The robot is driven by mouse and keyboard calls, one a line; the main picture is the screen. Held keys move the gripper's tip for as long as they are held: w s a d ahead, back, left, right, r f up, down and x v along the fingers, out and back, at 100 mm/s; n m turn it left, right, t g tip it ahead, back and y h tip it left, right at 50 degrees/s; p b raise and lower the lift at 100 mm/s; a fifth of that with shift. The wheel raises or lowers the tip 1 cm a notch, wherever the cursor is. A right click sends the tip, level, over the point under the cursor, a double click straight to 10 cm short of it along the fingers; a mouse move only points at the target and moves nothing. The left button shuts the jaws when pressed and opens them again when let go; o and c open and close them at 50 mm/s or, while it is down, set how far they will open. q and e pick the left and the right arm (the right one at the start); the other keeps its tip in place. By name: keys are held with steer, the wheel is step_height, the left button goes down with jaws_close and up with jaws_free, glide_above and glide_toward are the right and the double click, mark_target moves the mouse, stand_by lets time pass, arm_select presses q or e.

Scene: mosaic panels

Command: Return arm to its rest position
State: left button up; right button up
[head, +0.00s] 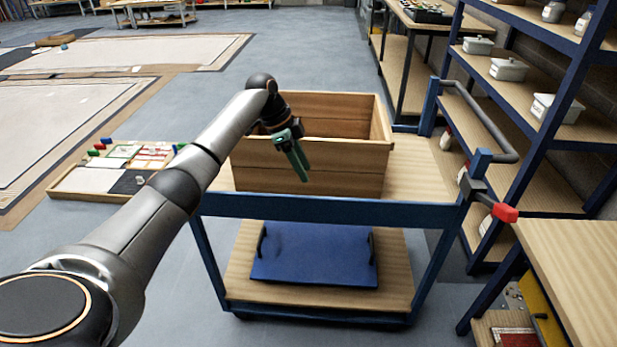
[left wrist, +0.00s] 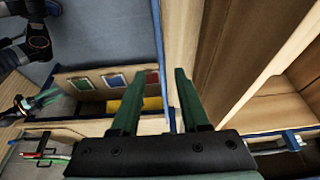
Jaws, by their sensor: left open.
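My left gripper (head: 298,158) hangs over the near wall of a wooden crate (head: 345,165), its green fingers pointing down. In the left wrist view the fingers (left wrist: 158,76) are apart with nothing between them, and the crate's wooden wall (left wrist: 183,40) is close beside them on the right. My left arm stretches from the lower left to the crate. What seem to be my right gripper's green fingers (left wrist: 45,98) show small at the left edge of the left wrist view; their opening is unclear.
The crate stands on a blue-framed cart (head: 330,208) with a blue panel (head: 315,255) on its lower shelf. Shelving (head: 560,130) and a wooden bench (head: 575,260) are at the right. A tray of coloured pieces (head: 85,180) lies left. Grey floor (head: 290,45) is open behind.

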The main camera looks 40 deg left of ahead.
arm_select(q)
steer(key=shift+r, duration=0.1)
stand_by(0.5)
steer(key=shift+s+d+f, duration=0.1)
steer(key=shift+d+f, duration=0.05)
steer(key=shift+f, duration=0.15)
steer(key=s+d+f+n+g+y, duration=0.1)
steer(key=s+d+f, duration=0.6)
steer(key=d+f, duration=0.15)
steer(key=s+d+f+n+y, duration=0.1)
steer(key=s+d+f, duration=0.6)
steer(key=f, duration=0.3)
steer(key=s+d+r+n+t+y, duration=0.15)
steer(key=s+n, duration=0.25)
steer(key=s, duration=0.5)
steer(key=s+d+r+n+t, duration=0.1)
steer(key=s+d+r+n, duration=0.2)
steer(key=s, duration=0.7)
steer(key=w+d+f+t+h+p, duration=0.2)
steer(key=w+d+f+t+p, duration=0.1)
steer(key=p, duration=0.4)
steer(key=shift+w+d+f+n+t, duration=0.2)
steer(key=shift+w+f+n+t, duration=0.2)
steer(key=shift+w+f+t, duration=0.55)
steer(key=shift+s, duration=0.1)
